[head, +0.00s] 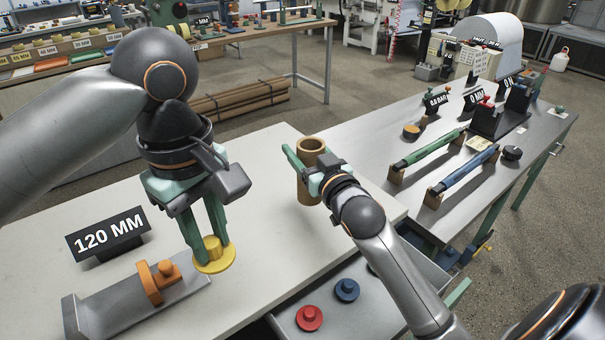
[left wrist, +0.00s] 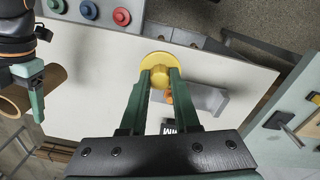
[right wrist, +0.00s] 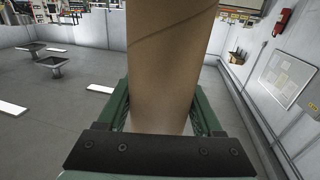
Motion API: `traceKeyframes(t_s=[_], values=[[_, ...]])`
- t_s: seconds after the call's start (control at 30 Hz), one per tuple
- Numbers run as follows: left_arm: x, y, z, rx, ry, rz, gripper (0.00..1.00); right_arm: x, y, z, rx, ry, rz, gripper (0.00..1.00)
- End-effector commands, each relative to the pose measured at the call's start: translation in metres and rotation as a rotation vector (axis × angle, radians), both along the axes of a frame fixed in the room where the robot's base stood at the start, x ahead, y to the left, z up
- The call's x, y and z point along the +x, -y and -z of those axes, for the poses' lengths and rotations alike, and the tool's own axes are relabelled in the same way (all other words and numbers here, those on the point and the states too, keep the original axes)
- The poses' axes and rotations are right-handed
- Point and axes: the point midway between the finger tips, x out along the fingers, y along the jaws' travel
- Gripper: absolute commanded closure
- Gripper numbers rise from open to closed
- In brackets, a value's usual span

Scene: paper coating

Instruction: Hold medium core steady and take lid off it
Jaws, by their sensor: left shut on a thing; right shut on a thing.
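The core is a brown cardboard tube (head: 311,146), upright at the far part of the white table, its open top showing in the head view. My right gripper (head: 308,170) is shut around its side; the tube fills the space between the fingers in the right wrist view (right wrist: 168,70). The lid is a yellow disc with a raised knob (head: 220,264). My left gripper (head: 211,246) is shut on its knob, apart from the core and to its left. The lid also shows between the left fingertips in the left wrist view (left wrist: 158,58). I cannot tell its height above the table.
A grey metal trough (head: 110,318) with an orange piece (head: 152,284) stands near left, by a "120 MM" sign (head: 108,232). A red lid (head: 309,318) and a blue lid (head: 347,289) lie in an open grey drawer at the front. The white tabletop between both grippers is clear.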

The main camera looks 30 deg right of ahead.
Motion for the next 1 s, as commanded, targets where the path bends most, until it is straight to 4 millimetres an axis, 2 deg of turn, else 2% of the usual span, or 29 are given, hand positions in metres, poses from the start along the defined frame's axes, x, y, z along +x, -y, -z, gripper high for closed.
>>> traceKeyframes(t_s=[0.1,0.3,0.47,0.7,1.0], values=[[0.000,0.000,0.005,0.000,0.000,0.000,1.00,0.020,0.011,0.025,0.000,-0.004,0.001,1.00],[0.000,0.000,0.009,0.000,0.000,0.000,1.00,0.040,0.022,0.050,0.000,0.001,0.000,1.00],[0.000,0.000,0.010,0.000,0.000,0.000,1.00,0.046,0.025,0.058,0.000,0.002,-0.001,1.00],[0.000,0.000,0.014,0.000,0.000,0.000,1.00,0.048,0.026,0.089,0.002,-0.001,-0.001,1.00],[0.000,0.000,0.013,0.000,0.000,0.000,1.00,0.048,0.026,0.092,0.000,0.002,-0.002,1.00]])
